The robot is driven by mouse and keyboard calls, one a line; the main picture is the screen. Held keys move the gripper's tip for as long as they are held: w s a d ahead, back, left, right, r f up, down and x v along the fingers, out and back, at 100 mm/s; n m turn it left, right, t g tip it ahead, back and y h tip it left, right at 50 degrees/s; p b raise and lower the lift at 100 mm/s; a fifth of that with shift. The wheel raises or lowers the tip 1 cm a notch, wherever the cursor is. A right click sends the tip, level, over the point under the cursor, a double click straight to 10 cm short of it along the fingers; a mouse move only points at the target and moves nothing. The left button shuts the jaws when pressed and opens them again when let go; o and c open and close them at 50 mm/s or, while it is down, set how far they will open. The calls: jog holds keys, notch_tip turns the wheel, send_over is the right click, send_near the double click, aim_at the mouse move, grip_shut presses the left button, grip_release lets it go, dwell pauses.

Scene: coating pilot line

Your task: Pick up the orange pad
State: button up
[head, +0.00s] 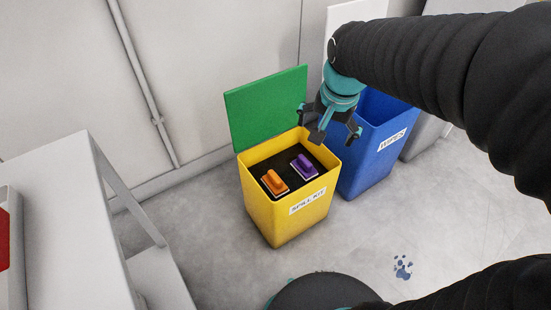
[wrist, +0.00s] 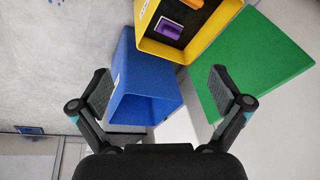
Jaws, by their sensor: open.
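The orange pad (head: 274,182) lies in the left part of the yellow bin labelled SPILL KIT (head: 262,213), on a dark surface inside it. A purple pad (head: 304,167) lies to its right in the same bin. My gripper (head: 330,136) is open and empty above the bin's back right corner, apart from both pads. In the wrist view my gripper (wrist: 166,88) shows both fingers spread wide. The yellow bin (wrist: 213,40) is at the top there, with the purple pad (wrist: 172,27) inside. An orange edge shows at the wrist view's top; most of the pad is out of frame.
The bin's green lid (head: 266,103) stands open at the back. A blue bin labelled WIPES (head: 368,160) stands close on the right, with a grey bin (head: 424,135) beyond it. A white table (head: 75,200) is at the left. The floor in front is mostly clear.

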jog(key=w+a+f+m+g+b, duration=0.25)
jog(key=w+a+f, duration=0.35)
jog(key=w+f, duration=0.35)
jog(key=m, duration=0.4)
send_over(275, 176)
notch_tip(275, 176, down, 12)
jog(key=shift+g, duration=0.25)
jog(key=f, duration=0.2)
jog(key=f+b, duration=0.1)
jog(key=f, duration=0.4)
jog(key=shift+w+f+b, duration=0.35)
jog(key=shift+f, duration=0.05)
jog(key=f, duration=0.4)
jog(key=shift+s+f, duration=0.15)
jog(key=shift+s, duration=0.2)
jog(key=shift+f+b, duration=0.3)
jog(key=shift+f, duration=0.3)
jog(key=c, duration=1.2)
